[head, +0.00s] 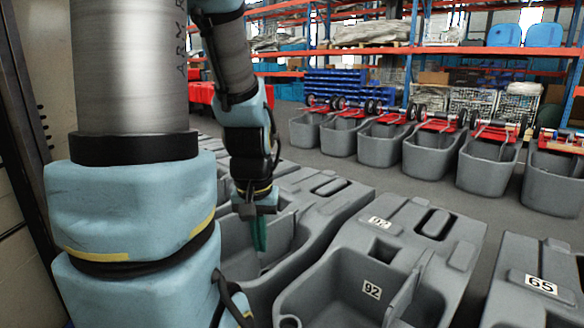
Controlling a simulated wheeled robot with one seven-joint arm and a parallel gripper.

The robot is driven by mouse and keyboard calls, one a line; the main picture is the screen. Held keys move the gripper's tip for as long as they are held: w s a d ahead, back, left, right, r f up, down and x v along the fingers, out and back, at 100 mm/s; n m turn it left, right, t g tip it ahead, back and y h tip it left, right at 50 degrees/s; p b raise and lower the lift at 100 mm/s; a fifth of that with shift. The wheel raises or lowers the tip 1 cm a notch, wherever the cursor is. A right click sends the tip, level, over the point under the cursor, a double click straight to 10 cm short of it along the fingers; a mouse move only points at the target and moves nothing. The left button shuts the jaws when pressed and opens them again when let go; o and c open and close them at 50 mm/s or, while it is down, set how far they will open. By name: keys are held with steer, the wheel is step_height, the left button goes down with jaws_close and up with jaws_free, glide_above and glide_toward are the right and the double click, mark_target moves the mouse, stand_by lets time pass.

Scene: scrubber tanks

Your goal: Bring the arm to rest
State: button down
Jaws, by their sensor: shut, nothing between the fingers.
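My arm fills the left of the head view, with its thick near links close to the camera and its far links hanging down beyond them. My gripper (258,232) points downward at the end of the arm, with greenish fingers close together and nothing visible between them. It hangs over or in front of a grey scrubber tank (318,232); I cannot tell whether the fingertips are inside its open basin.
A grey tank marked 92 (447,262) and one marked 65 (541,262) stand to the right. Several grey tanks with red wheeled frames (430,153) line the far side of a clear floor aisle (395,188). Orange-beamed shelving (450,50) stands behind.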

step_height(320, 180, up, 18)
steer(key=p, duration=1.8)
steer(key=shift+r, duration=0.15)
